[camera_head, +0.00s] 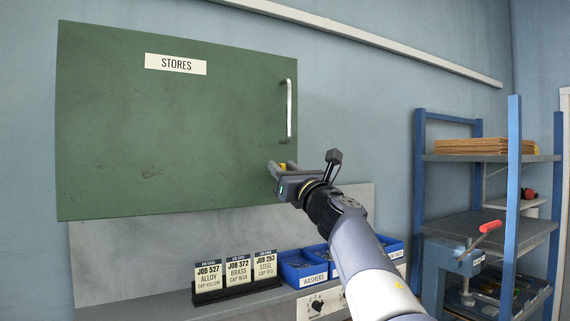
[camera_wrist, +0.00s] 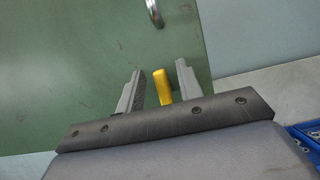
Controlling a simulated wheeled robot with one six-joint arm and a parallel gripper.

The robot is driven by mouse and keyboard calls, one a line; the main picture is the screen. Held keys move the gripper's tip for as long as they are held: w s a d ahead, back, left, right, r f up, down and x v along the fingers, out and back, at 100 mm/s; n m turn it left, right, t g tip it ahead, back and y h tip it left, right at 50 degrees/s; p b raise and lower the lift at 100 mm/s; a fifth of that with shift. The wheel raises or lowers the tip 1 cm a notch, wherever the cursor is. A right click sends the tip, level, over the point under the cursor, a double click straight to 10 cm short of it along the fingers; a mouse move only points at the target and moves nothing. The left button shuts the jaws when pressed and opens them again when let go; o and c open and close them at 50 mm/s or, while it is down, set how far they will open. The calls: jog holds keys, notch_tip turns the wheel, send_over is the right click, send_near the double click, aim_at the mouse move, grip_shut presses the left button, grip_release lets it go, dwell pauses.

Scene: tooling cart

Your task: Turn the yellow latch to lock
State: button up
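The yellow latch (camera_wrist: 162,86) is on the green cabinet door (camera_wrist: 60,80), near its lower right corner. In the wrist view it stands between my two fingers, with a gap visible on both sides. My gripper (camera_wrist: 160,85) is open around it, and I cannot tell how deep the latch sits between the fingers. In the head view only a small part of the latch (camera_head: 283,167) shows between the fingers of my gripper (camera_head: 284,167). The door, marked STORES, looks closed and has a metal handle (camera_head: 289,110) above the latch.
Below the cabinet is a ledge with job cards (camera_head: 238,271) in a black holder and blue bins (camera_head: 303,267), one marked WASHERS. A blue shelf rack (camera_head: 514,180) with a red-handled tool (camera_head: 490,226) stands at the right. The wall between cabinet and rack is clear.

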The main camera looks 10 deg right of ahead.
jog(key=shift+c, duration=0.5)
grip_shut()
jog(key=shift+m, duration=0.5)
jog(key=shift+w+d+f+m+g+h+p, duration=0.15)
jog(key=shift+m+g+h+p, duration=0.4)
jog(key=shift+m+h+p, duration=2.05)
jog(key=shift+d+f+m+g+h+p, duration=0.25)
jog(key=shift+m+g+p, duration=0.55)
jog(key=shift+m, duration=3.75)
jog(key=shift+w+d+f+m+g+h+p, duration=0.1)
jog(key=shift+d+f+m+g+h+p, duration=0.2)
jog(key=shift+m+h+p, duration=2.35)
jog(key=shift+a+m+y+b, duration=0.15)
jog(key=shift+m+y+b, duration=0.55)
jog(key=shift+m+y, duration=0.4)
